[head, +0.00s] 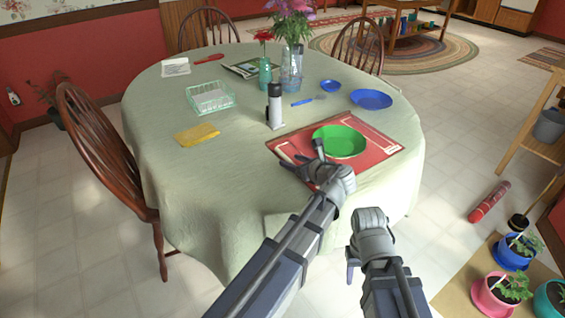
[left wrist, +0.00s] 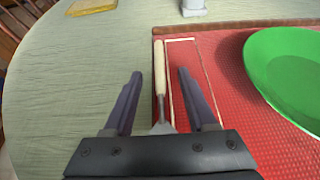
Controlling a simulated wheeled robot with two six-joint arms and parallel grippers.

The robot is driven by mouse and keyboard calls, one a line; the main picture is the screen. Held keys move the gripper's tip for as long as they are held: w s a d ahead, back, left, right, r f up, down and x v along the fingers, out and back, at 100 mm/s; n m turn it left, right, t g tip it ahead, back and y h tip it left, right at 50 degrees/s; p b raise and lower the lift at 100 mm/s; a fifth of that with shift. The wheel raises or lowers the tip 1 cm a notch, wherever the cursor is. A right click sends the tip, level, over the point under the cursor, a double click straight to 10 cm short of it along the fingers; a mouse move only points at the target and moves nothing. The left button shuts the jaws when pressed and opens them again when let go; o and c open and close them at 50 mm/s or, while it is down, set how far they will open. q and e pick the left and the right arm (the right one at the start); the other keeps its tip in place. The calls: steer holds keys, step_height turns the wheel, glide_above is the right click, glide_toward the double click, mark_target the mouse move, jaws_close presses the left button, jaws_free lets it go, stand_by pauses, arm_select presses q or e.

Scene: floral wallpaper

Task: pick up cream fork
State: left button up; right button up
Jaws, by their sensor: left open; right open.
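The cream fork (left wrist: 159,72) lies on the left strip of the red placemat (left wrist: 225,58), its cream handle pointing away and its metal part partly hidden behind my gripper body. In the left wrist view, my left gripper (left wrist: 159,76) is open and empty, with one finger on each side of the handle; I cannot tell the height between them. In the head view, my left gripper (head: 304,160) is over the placemat's left part, and the fork is hard to make out there. My right gripper (head: 351,268) is open and empty, in front of the table's near edge.
A green plate (head: 340,141) sits right of the fork. A black-and-white bottle (head: 275,107) stands behind the placemat. A yellow cloth (head: 197,135), a glass basket (head: 211,97), blue dishes (head: 371,99) and flower vases (head: 290,72) stand farther off. The table's near left is clear.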

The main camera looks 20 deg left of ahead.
arm_select(q)
steer(key=shift+w+a+f, duration=0.1)
steer(key=shift+w+a, duration=0.1)
steer(key=shift+a, duration=0.05)
steer(key=shift+s+d, duration=0.1)
steer(key=shift+d, duration=0.05)
jaws_close()
